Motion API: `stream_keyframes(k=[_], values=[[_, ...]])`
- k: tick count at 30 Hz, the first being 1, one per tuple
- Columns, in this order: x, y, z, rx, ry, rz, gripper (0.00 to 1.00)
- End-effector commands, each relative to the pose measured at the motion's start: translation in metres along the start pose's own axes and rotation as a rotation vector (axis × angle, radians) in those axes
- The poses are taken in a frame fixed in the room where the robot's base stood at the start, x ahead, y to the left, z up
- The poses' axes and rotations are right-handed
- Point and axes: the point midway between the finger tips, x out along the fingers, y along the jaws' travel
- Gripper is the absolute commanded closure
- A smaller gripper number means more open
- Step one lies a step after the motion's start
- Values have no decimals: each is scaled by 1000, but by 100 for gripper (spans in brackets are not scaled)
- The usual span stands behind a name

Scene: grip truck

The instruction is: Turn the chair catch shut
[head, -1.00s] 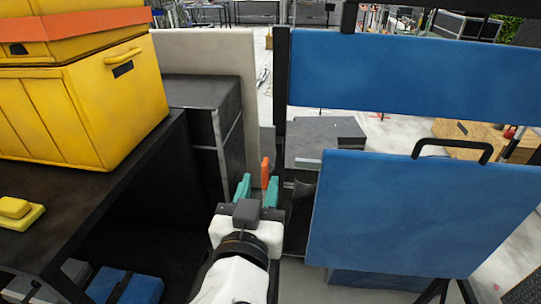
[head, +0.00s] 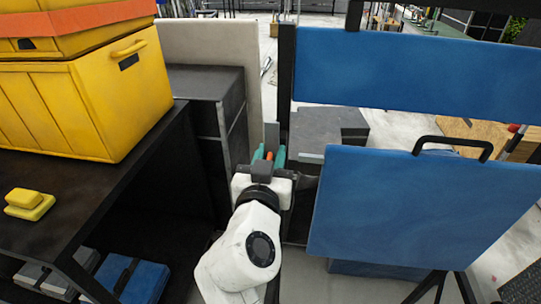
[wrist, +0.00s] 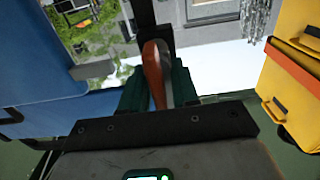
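The orange catch handle (head: 269,156) stands upright by the black post beside the blue chair panels. In the wrist view the catch (wrist: 153,72) rises between my teal fingertips. My gripper (head: 270,154) is at the catch with one finger on each side of it. The fingers look apart, much as before, with narrow gaps to the handle; whether either touches it is hard to tell. The gripper also shows in the wrist view (wrist: 158,88). The catch's lower part is hidden behind my gripper in the head view.
The blue chair panel (head: 415,210) stands close on the right, with another blue panel (head: 400,75) above and behind. A yellow crate (head: 90,95) sits on the dark shelf (head: 120,165) at left.

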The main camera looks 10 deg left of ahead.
Motion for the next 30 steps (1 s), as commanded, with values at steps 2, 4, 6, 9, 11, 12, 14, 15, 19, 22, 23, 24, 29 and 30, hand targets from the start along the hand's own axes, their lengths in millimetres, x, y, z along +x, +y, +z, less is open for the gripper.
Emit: stream_keyframes(k=[2,4,6,9,11,12,14,15,19,22,23,24,29,30], values=[[0,0,0,0,0,0,85],[0,0,0,0,0,0,92],[0,0,0,0,0,0,98],[0,0,0,0,0,0,100],[0,0,0,0,0,0,100],[0,0,0,0,0,0,100],[0,0,0,0,0,0,100],[0,0,0,0,0,0,100],[0,0,1,5,0,0,100],[0,0,3,22,0,1,100],[0,0,3,30,0,1,100],[0,0,4,43,1,1,100],[0,2,7,123,2,0,100],[0,2,7,150,4,-1,100]])
